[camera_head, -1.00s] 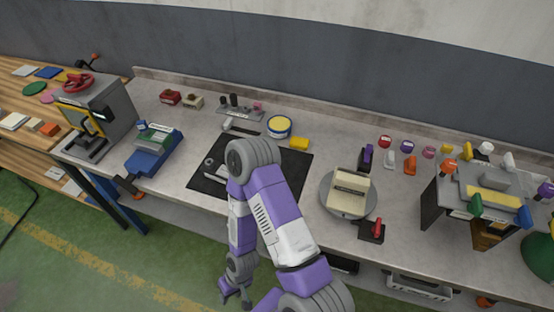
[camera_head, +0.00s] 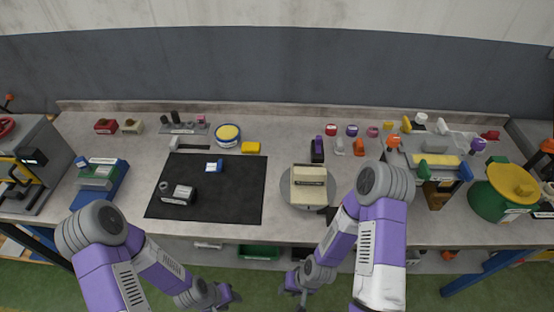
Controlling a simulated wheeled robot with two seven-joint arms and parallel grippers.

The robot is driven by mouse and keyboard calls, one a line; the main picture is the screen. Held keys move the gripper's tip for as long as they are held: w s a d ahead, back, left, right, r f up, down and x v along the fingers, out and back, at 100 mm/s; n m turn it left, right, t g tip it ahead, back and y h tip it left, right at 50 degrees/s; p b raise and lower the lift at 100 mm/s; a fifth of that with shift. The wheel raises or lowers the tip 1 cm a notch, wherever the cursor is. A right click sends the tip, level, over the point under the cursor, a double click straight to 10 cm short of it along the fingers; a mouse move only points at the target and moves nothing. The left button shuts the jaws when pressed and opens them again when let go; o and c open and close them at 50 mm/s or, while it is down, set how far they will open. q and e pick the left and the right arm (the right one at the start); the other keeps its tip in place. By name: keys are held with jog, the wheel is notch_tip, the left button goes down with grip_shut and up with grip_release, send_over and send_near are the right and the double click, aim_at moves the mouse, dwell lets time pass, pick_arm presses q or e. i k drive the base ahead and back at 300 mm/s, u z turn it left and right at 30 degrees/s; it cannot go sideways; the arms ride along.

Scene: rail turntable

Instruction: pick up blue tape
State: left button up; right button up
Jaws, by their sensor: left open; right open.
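A small blue piece with a pale label (camera_head: 214,166) lies on the black mat (camera_head: 240,200), near its far edge. A small blue-violet roll-like piece (camera_head: 352,130) stands at the back of the bench, between a red one (camera_head: 330,129) and a pink one (camera_head: 372,131). I cannot tell which of these is the blue tape. My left gripper (camera_head: 232,294) is open and empty, low in front of the bench. My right gripper (camera_head: 294,284) is also open and empty there, to its right. Both are well apart from these pieces.
A yellow-topped round tin with a blue rim (camera_head: 228,134) stands behind the mat. A grey turntable (camera_head: 288,197) bears a cream block (camera_head: 309,186). A blue fixture (camera_head: 108,185) is at left, a green pot (camera_head: 487,203) at right. The bench's front edge lies between grippers and objects.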

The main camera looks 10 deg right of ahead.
aim_at(210, 167)
jog(key=z, duration=1.1)
jog(key=k, duration=0.85)
jog(key=u, duration=1)
jog(key=i, duration=1)
